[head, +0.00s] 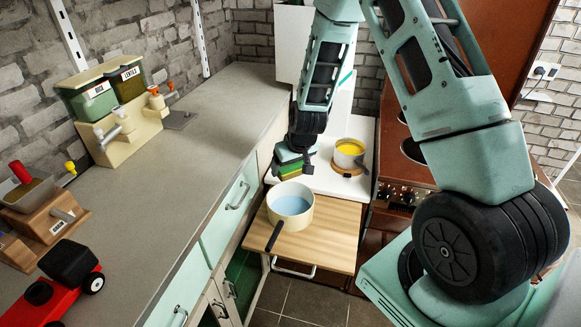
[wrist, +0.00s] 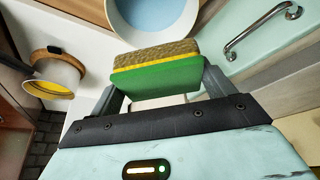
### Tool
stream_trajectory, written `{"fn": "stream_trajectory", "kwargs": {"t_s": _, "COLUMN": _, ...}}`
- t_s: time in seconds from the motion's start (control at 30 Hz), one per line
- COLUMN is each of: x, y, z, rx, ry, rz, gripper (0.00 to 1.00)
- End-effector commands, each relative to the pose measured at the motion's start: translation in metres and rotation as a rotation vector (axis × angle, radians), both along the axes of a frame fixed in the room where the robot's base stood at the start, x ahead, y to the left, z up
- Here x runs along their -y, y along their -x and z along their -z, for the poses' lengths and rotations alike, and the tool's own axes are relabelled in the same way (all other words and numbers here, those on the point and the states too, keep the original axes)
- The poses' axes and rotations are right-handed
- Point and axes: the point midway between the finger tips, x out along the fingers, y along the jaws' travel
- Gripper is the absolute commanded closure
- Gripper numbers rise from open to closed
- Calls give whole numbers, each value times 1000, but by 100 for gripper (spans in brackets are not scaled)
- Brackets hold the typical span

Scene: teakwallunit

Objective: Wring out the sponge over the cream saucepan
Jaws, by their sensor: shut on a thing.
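My gripper (head: 293,160) is shut on the sponge (head: 290,172), a block with a green layer and a rough yellow-brown layer. In the wrist view the sponge (wrist: 160,75) sits between the two fingers of my gripper (wrist: 160,88). The cream saucepan (head: 294,222) stands on a pull-out wooden board and holds pale blue liquid. Its dark handle points toward the front left. In the head view the sponge appears behind the pan, not above its opening. In the wrist view the saucepan (wrist: 122,28) shows partly, just beyond the sponge.
A pale pot (head: 349,147) with yellow contents stands on a wooden trivet at the right. The pull-out wooden board (head: 325,240) has bare room around the pan. A grey counter (head: 190,160) with dispensers (head: 120,130) and a red toy vehicle (head: 55,290) lies left. A brown stove (head: 405,180) stands right.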

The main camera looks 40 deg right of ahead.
Motion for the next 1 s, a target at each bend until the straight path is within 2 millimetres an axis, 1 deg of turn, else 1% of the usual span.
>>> {"fn": "stream_trajectory", "kwargs": {"t_s": 0.4, "x": 0, "y": 0, "z": 45, "rx": -1, "ry": -1, "rz": 1, "gripper": 40}}
{"fn": "stream_trajectory", "kwargs": {"t_s": 0.53, "x": 0, "y": 0, "z": 57, "rx": 0, "ry": 0, "rz": 0, "gripper": 40}}
{"fn": "stream_trajectory", "kwargs": {"t_s": 0.7, "x": 0, "y": 0, "z": 63, "rx": 1, "ry": 0, "rz": 0, "gripper": 40}}
{"fn": "stream_trajectory", "kwargs": {"t_s": 1.0, "x": 0, "y": 0, "z": 63, "rx": 1, "ry": 0, "rz": 0, "gripper": 40}}
